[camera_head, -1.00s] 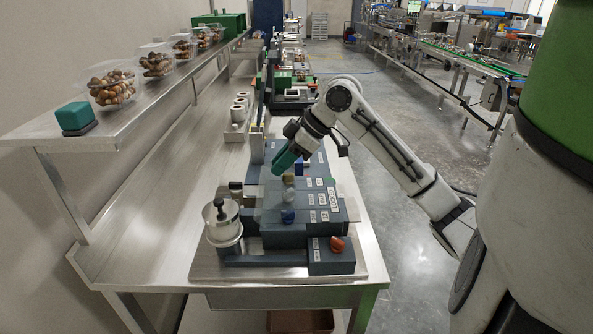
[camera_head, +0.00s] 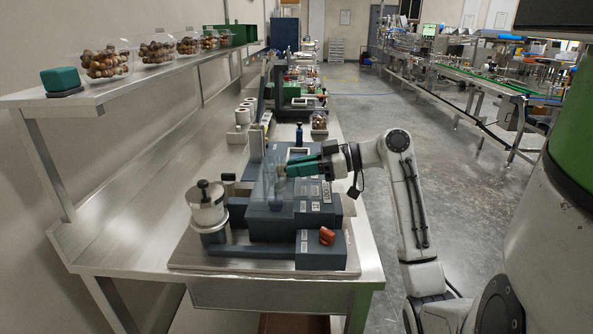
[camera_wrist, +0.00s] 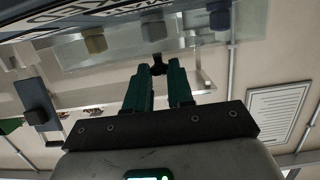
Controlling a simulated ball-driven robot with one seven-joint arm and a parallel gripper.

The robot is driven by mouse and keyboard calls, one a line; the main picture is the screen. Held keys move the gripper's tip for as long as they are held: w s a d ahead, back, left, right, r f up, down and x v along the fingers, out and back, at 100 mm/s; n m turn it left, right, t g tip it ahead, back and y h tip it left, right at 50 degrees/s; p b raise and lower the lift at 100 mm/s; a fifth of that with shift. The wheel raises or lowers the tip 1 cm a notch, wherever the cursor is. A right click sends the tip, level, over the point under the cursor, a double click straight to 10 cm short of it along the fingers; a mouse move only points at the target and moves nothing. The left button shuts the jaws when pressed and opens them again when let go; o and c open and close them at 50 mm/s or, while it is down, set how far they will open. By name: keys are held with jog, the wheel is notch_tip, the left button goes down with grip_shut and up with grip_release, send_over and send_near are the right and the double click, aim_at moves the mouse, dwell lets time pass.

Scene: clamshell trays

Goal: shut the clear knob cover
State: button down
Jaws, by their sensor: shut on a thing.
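The clear knob cover (camera_head: 271,183) is a see-through panel standing up from the dark blue machine block (camera_head: 270,228) in the head view; its exact tilt is hard to tell. In the wrist view the clear cover (camera_wrist: 115,50) spans the upper part, with a yellowish knob (camera_wrist: 95,41) and blue knobs (camera_wrist: 153,28) showing through or beside it. My gripper (camera_head: 285,171), with teal fingers, lies about level at the cover's right side. In the wrist view my gripper (camera_wrist: 158,68) is shut on a small black tab (camera_wrist: 159,62) at the cover's edge.
A metal pot with a black knob (camera_head: 207,205) stands left of the block. A red-orange knob (camera_head: 327,236) sits on the front box. A shelf with clear trays of round brown things (camera_head: 107,64) runs along the left wall. Bare bench lies at left.

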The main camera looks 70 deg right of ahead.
jog(key=shift+f, duration=0.15)
dwell(0.3)
jog(key=c, duration=1)
grip_release()
jog(key=b+v, duration=0.1)
jog(key=v, duration=1)
jog(key=shift+f, duration=0.15)
